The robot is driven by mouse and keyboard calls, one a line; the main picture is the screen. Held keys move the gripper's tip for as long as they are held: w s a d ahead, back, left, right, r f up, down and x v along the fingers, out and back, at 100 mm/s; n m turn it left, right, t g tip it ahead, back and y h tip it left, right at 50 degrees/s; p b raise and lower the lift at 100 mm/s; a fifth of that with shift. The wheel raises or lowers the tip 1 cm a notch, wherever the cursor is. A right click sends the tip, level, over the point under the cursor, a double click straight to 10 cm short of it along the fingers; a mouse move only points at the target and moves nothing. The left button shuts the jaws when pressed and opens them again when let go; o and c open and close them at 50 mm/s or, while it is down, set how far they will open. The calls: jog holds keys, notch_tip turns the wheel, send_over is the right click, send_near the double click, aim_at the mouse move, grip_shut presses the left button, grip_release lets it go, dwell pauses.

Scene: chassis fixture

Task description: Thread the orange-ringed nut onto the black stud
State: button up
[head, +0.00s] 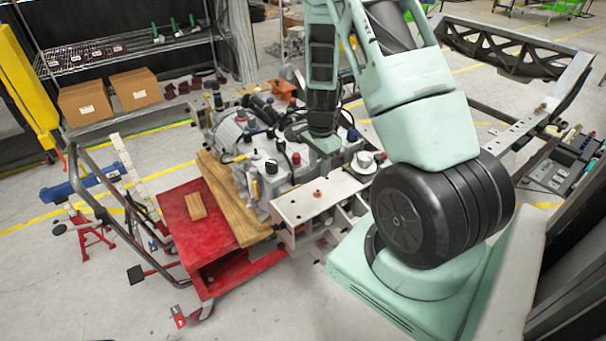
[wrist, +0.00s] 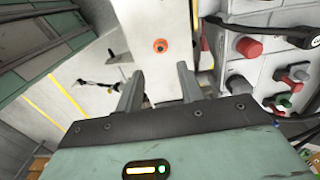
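A small orange ring with a dark centre (wrist: 160,46) lies on a white plate (wrist: 153,15) in the wrist view; it looks like the orange-ringed nut. In the head view a small orange piece (head: 317,192) sits on top of the white beam (head: 335,198). My gripper (wrist: 160,88) is open and empty, its two fingers apart on either side of the plate's near part, with the orange ring ahead of them, between their lines. In the head view the fingers cannot be made out. I cannot tell which dark part is the black stud.
A grey machine assembly with red, black and white knobs (head: 271,166) stands behind the beam; in the wrist view its red knob (wrist: 249,47) is close on the right. A red cart (head: 190,225) holds wooden boards. Open floor shows left of the plate in the wrist view.

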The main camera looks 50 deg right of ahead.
aim_at(318, 191)
jog(key=shift+f+b, duration=2.5)
jog(key=shift+f, duration=0.55)
jog(key=shift+f, duration=0.1)
jog(key=shift+f+b, duration=1.4)
jog(key=shift+f, duration=0.3)
jog(key=shift+r, duration=0.1)
jog(key=shift+r+p, duration=0.2)
jog(key=shift+p, duration=0.1)
grip_shut()
